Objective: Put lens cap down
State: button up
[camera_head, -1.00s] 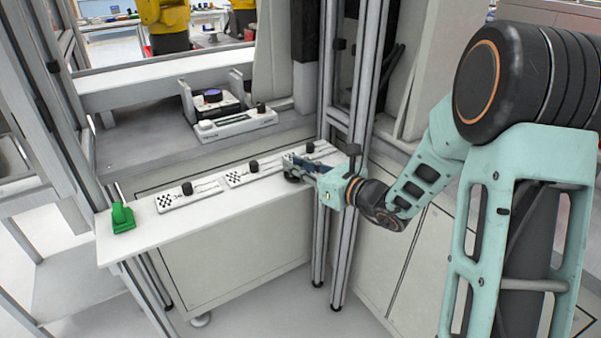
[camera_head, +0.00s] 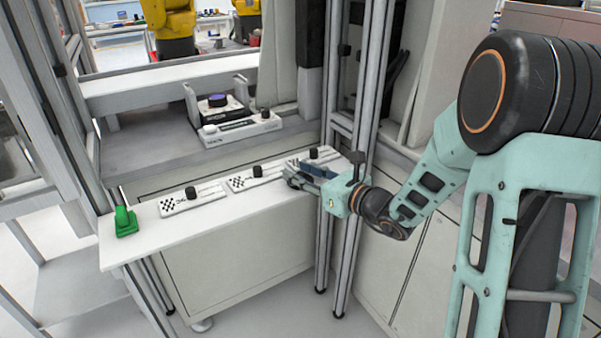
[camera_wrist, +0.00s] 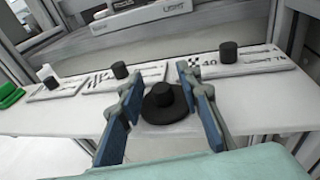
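The black lens cap (camera_wrist: 165,104), a flat disc with a round knob on top, shows in the wrist view between my finger pads. It appears to rest on the white shelf (camera_wrist: 62,118) near its front edge. My gripper (camera_wrist: 160,78) is open, one blue-padded finger on each side of the cap, with visible gaps beside the knob. In the head view my gripper (camera_head: 288,175) is low over the right part of the white shelf (camera_head: 150,235), and the cap is not clearly visible there.
White marked plates with black knobs stand along the back of the shelf: left (camera_head: 178,203), middle (camera_head: 243,184) and right (camera_head: 333,157). A green object (camera_head: 126,224) stands at the left end. A vertical metal post (camera_head: 336,240) is close to my gripper. A white device (camera_head: 240,132) sits behind.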

jog(key=p+v, duration=0.2)
jog(key=v, duration=1)
jog(key=shift+f, duration=0.1)
